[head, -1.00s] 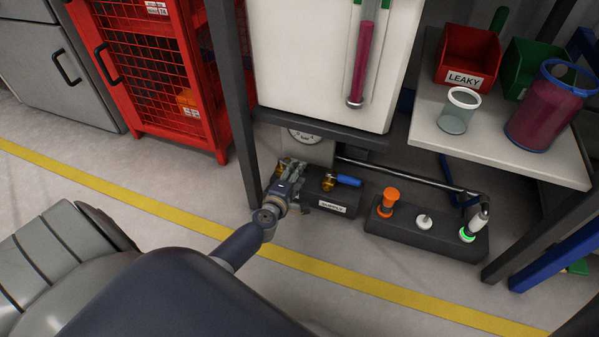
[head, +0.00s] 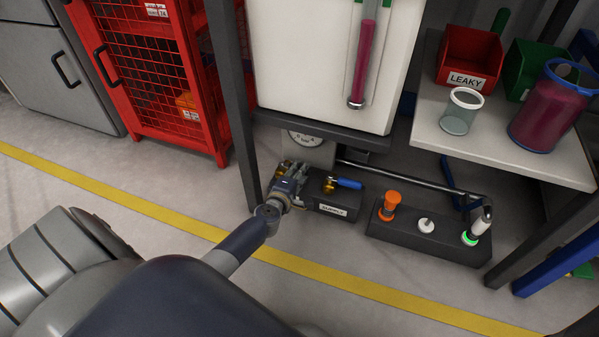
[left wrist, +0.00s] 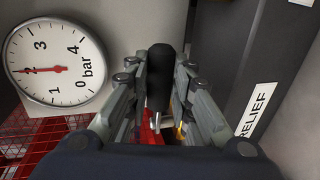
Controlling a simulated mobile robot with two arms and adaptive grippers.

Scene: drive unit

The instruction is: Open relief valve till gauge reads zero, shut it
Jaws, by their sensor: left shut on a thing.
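The pressure gauge (left wrist: 56,67) shows large in the left wrist view, with its red needle at about 2 bar. In the head view the gauge (head: 305,138) is partly cut off by the panel above. My left gripper (head: 290,172) is at the left end of the dark valve block (head: 312,200). In the left wrist view its fingers (left wrist: 160,95) are shut on a black rounded handle (left wrist: 160,70) beside the RELIEF label (left wrist: 257,108). My right gripper is out of view.
A blue-handled valve (head: 348,183) sits right of my gripper. A dark box (head: 428,235) carries an orange knob (head: 391,201), a white button and a green-lit switch. A grey post (head: 236,110) stands close left. The floor in front is clear.

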